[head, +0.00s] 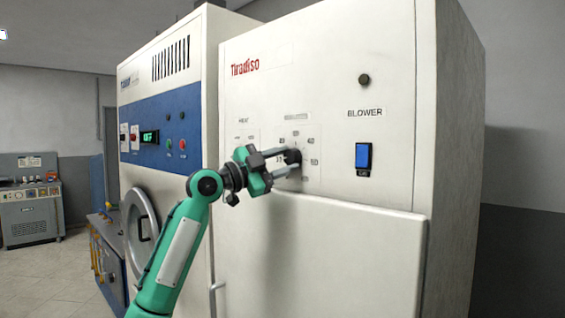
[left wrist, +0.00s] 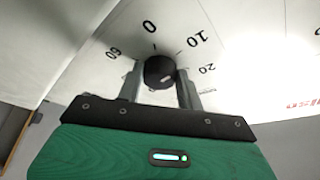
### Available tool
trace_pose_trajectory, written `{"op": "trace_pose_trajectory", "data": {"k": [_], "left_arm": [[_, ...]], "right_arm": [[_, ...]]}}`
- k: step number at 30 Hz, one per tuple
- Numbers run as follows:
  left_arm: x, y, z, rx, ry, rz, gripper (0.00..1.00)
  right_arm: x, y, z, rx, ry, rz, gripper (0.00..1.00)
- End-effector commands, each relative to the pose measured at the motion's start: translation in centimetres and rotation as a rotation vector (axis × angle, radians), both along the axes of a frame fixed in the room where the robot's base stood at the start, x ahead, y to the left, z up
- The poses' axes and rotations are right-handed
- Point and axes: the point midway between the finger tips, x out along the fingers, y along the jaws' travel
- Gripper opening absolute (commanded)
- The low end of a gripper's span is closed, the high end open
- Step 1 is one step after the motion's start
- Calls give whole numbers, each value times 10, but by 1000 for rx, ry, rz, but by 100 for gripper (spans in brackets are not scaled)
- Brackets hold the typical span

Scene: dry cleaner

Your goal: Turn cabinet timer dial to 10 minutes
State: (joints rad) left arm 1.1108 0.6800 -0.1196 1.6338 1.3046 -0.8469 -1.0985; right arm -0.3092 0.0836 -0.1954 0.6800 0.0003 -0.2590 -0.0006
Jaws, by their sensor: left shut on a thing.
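The black timer dial (head: 293,156) is on the front panel of the white cabinet (head: 330,50), under the red lettering. In the left wrist view the round dial (left wrist: 159,71) sits among printed numbers 60, 0, 10 and 20, with 0 and 10 above it. A small pale mark shows on its face, but I cannot tell which number the dial points at. My left gripper (head: 297,162) is shut on the dial, with one finger on each side of it, as the left wrist view also shows (left wrist: 161,86). My right gripper is not in view.
A blue blower switch (head: 363,156) is to the right of the dial. A cabinet door (head: 330,245) with a raised top edge lies just below my gripper. A blue-panelled machine (head: 167,125) with a round door stands at the left.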

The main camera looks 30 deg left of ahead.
Motion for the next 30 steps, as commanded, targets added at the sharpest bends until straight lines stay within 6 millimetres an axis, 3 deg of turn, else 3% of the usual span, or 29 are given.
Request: {"op": "trace_pose_trajectory", "data": {"k": [3,4,7,19,30], "left_arm": [[0,-1,0,0,0,-2,14],[0,-1,0,0,0,-2,41],[0,-1,0,0,0,-2,58],[-7,5,-4,0,0,1,58],[-71,45,-27,2,0,4,58]], "right_arm": [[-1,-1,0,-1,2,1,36],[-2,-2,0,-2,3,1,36],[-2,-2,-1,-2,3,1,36],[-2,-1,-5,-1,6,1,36],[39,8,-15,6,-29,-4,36]]}}
